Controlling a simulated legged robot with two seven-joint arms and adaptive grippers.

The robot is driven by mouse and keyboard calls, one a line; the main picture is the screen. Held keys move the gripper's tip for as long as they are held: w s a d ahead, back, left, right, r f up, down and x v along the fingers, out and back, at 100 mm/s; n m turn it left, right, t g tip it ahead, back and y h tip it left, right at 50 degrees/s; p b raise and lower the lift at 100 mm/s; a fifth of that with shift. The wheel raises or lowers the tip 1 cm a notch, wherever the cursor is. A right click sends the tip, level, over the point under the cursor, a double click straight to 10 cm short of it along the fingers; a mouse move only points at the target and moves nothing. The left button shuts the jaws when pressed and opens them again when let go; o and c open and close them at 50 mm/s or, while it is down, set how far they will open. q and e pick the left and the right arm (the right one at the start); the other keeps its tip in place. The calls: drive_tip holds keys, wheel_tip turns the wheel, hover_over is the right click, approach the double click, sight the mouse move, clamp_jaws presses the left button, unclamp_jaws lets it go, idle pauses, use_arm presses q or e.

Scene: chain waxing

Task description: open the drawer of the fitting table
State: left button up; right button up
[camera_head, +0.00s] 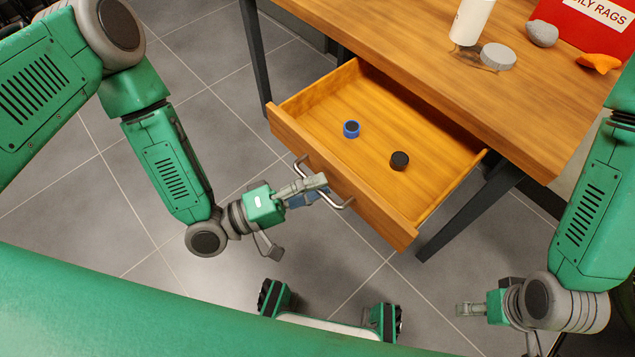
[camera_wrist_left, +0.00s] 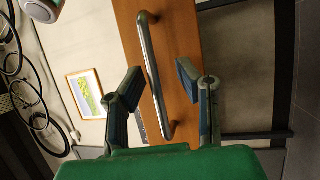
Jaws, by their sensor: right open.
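The drawer (camera_head: 345,165) of the wooden fitting table (camera_head: 430,60) is pulled well out, its inside in plain view. Its curved metal handle (camera_head: 344,205) is on the front panel and also shows in the left wrist view (camera_wrist_left: 152,70). My left gripper (camera_head: 312,190) is at the handle. In the left wrist view its fingers (camera_wrist_left: 158,88) are spread apart, with the handle bar between them and a gap on each side. Whether a finger touches the bar cannot be told. My right gripper (camera_head: 470,309) is open and empty, low at the right, away from the drawer.
Inside the drawer lie a blue-rimmed round piece (camera_head: 351,129) and a black round piece (camera_head: 399,161). On the tabletop are a white bottle (camera_head: 471,20), a grey disc (camera_head: 498,56), a grey lump (camera_head: 542,33), an orange item (camera_head: 598,63) and a red box (camera_head: 590,25).

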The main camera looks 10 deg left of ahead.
use_arm(q)
drive_tip(key=v, duration=1.2)
drive_tip(key=shift+f, duration=0.1)
drive_tip(key=s+a+m+g+y+p, duration=0.3)
drive_tip(key=s+a+g+y+p, duration=0.1)
drive_tip(key=y, duration=0.4)
drive_tip(key=s+a+m+g+y+p, duration=0.3)
drive_tip(key=s+a+g+y+p, duration=0.1)
drive_tip(key=a+y, duration=0.3)
drive_tip(key=shift+a+r+g+y+p, duration=0.25)
drive_tip(key=shift+g+y+p, duration=0.5)
drive_tip(key=shift+y, duration=0.25)
